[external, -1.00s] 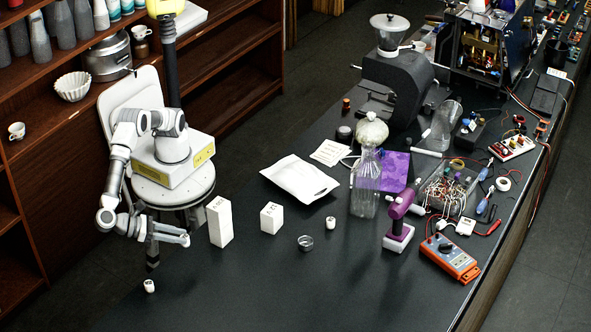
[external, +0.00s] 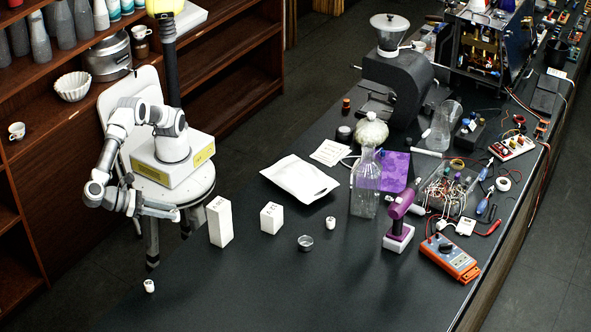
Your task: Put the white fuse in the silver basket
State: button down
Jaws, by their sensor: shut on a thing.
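A small white fuse-like cylinder (external: 149,286) stands near the left end of the dark counter. A similar one (external: 331,223) stands further right. A small round silver basket (external: 305,243) sits on the counter just in front of that second cylinder. My gripper (external: 172,213) is at the left, beside the stool, above and behind the left cylinder and well left of the basket. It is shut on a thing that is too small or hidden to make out.
A tall white box (external: 220,222) and a smaller white box (external: 271,218) stand between my gripper and the basket. A glass bottle (external: 366,185), a purple tool (external: 400,220) and an orange meter (external: 449,257) stand to the right. The front counter is clear.

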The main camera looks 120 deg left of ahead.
jog(key=w+a+m+t+h+p, duration=0.25)
jog(key=w+a+m+h, duration=0.25)
jog(key=w, duration=1)
jog(key=w+a+m+t+h+p, duration=0.1)
jog(key=w+a+m+h+p, duration=0.35)
jog(key=w, duration=0.95)
jog(key=s+a+r+m+g+h+p, duration=0.1)
jog(key=a+r+m+g+h+p, duration=0.25)
jog(key=a, duration=0.75)
jog(key=s+a+m+g+h+p, duration=0.1)
jog(key=a+m+h+p, duration=0.4)
jog(key=a, duration=0.6)
jog(key=b, duration=0.2)
send_over(306, 244)
jog(key=s, duration=0.1)
notch_tip(306, 244, down, 10)
jog(key=shift+n+h, duration=0.3)
jog(key=shift+h, duration=0.1)
jog(key=shift+a+f+b, duration=0.15)
jog(key=shift+f+b, duration=0.95)
jog(key=shift+f, duration=1.95)
jog(key=shift+a+f+b, duration=0.15)
jog(key=shift+f+b, duration=0.95)
jog(key=shift+f, duration=1.9)
